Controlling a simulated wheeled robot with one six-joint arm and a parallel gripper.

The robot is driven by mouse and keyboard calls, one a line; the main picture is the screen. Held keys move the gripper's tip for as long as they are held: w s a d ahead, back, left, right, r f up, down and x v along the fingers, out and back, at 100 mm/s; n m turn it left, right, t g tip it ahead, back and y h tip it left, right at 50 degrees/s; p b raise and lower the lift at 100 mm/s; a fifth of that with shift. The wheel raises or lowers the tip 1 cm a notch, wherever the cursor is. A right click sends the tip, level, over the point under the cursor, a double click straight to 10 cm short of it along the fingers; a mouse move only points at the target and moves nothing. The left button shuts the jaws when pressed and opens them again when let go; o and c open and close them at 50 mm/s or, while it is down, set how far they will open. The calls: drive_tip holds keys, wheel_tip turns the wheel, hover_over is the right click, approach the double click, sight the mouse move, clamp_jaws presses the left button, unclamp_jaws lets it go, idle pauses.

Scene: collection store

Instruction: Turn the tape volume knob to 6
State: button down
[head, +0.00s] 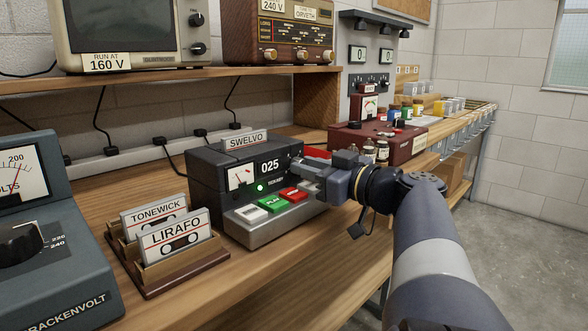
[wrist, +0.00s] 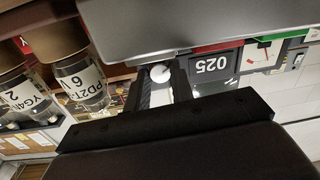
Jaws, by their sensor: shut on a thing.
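The tape player (head: 228,167) is a dark box with a small meter, a counter reading 025, a lit green lamp and white, green and red keys. In the head view my gripper (head: 300,168) reaches its front panel from the right, just right of the counter, and covers the volume knob. In the wrist view the picture is upside down. My gripper (wrist: 163,88) is shut on the volume knob (wrist: 160,73), a small round pale-faced knob between the two fingers. The knob's scale and pointer cannot be read.
A cassette rack (head: 172,250) with two labelled tapes, TONEWICK and LIRAFO, stands left of the player. A blue-grey meter unit (head: 50,262) is at far left. Labelled jars (wrist: 80,85) and a red case (head: 405,150) stand right of the player. A shelf (head: 190,78) runs above.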

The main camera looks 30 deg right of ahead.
drive_tip(key=m+b, duration=0.1)
drive_tip(key=m, duration=0.3)
drive_tip(key=shift+f, duration=0.1)
drive_tip(key=m, duration=0.3)
drive_tip(key=shift+m, duration=0.4)
drive_tip(key=m, duration=0.3)
drive_tip(key=shift+m+t+p, duration=0.3)
drive_tip(key=shift+m, duration=0.1)
drive_tip(key=m+p, duration=0.1)
drive_tip(key=m, duration=0.2)
drive_tip(key=shift+m+h, duration=0.3)
drive_tip(key=shift+m, duration=0.1)
drive_tip(key=m+p, duration=0.2)
drive_tip(key=m, duration=0.1)
drive_tip(key=shift+m, duration=0.4)
drive_tip(key=m+p, duration=0.3)
drive_tip(key=m, duration=0.1)
drive_tip(key=shift+m+p, duration=0.3)
drive_tip(key=m+p, duration=0.3)
drive_tip(key=m, duration=0.1)
drive_tip(key=shift+m+h+p, duration=0.3)
drive_tip(key=shift+p, duration=0.1)
drive_tip(key=shift+a+m+p, duration=0.1)
drive_tip(key=shift+m+p, duration=1.15)
drive_tip(key=shift+m, duration=0.35)
drive_tip(key=shift+f, duration=0.1)
